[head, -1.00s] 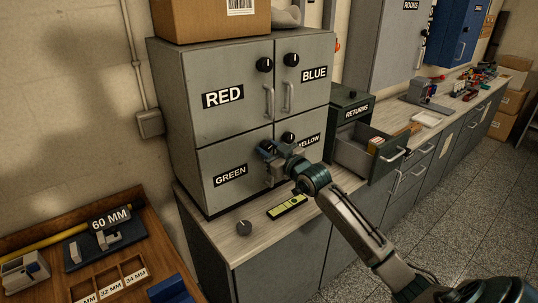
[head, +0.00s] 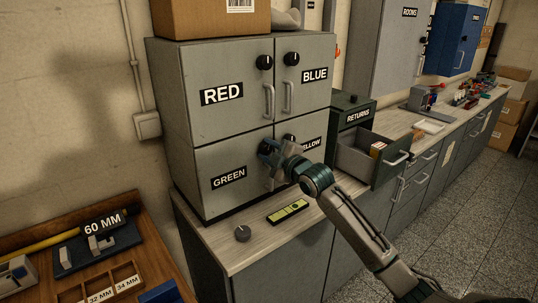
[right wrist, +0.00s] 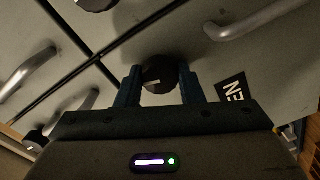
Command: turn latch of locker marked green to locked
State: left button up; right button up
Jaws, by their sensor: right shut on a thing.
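The green locker (head: 215,158) is the lower left door of the grey cabinet, with a GREEN label (head: 229,177). Its latch is a round black knob (right wrist: 160,74) with a short white mark; in the head view my gripper hides it. My right gripper (head: 267,150) is at this door's upper right corner. In the right wrist view its two blue fingers (right wrist: 160,88) sit on either side of the knob, shut on it. The door is closed. My left gripper is not in view.
The RED (head: 221,94), BLUE (head: 314,75) and YELLOW (head: 311,145) doors adjoin, with knobs and bar handles close by. The RETURNS drawer (head: 372,158) stands open at the right. A loose grey knob (head: 242,233) and a yellow-green strip (head: 287,211) lie on the counter below.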

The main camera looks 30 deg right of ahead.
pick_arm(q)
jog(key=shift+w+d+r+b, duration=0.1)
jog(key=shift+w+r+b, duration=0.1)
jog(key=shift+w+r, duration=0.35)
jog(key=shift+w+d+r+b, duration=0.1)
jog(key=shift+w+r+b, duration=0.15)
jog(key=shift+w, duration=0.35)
pick_arm(e)
jog(key=shift+n, duration=1.7)
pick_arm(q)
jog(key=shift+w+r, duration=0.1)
pick_arm(e)
jog(key=o, duration=1)
